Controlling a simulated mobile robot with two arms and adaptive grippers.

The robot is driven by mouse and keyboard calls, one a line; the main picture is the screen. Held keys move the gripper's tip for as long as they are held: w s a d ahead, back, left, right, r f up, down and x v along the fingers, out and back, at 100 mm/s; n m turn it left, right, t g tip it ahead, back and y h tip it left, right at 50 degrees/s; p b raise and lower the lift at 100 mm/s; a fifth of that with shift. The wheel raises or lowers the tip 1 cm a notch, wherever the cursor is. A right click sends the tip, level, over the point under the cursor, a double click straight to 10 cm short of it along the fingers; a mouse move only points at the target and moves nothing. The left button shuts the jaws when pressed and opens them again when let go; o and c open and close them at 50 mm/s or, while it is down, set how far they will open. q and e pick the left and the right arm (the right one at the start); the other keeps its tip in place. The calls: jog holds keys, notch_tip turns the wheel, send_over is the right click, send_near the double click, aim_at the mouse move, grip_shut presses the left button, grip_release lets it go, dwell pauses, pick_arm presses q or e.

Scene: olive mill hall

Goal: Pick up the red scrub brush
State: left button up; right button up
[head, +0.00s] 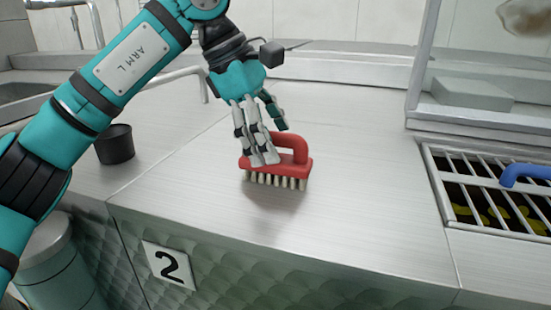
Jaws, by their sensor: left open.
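The red scrub brush (297,163) stands upright on the bare metal counter (330,225) in the middle of the head view, bristles down and its arched handle on top. My left gripper (275,145) comes down from above at the handle. Its jaws are open, with one finger in front of the handle and the other near its far side. The near finger hides the left part of the brush. I cannot tell whether either finger touches it. My right gripper is not in view.
A small black cup (115,145) stands to the left, partly behind my arm. At the right is a barred grate (440,180) with a blue handle (522,174) over it, below a glass-sided case (430,60). The counter in front of the brush is clear.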

aim_at(283, 159)
pick_arm(q)
jog(key=x, duration=0.1)
jog(key=p+x, duration=0.1)
jog(key=x, duration=0.2)
jog(key=shift+s+f+p, duration=0.1)
jog(key=shift+s+p, duration=0.15)
jog(key=shift+p, duration=0.15)
jog(key=shift+d+f, duration=0.25)
jog(key=shift+f, duration=0.2)
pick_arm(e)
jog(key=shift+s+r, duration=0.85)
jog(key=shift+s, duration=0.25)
pick_arm(q)
jog(key=c, duration=1.4)
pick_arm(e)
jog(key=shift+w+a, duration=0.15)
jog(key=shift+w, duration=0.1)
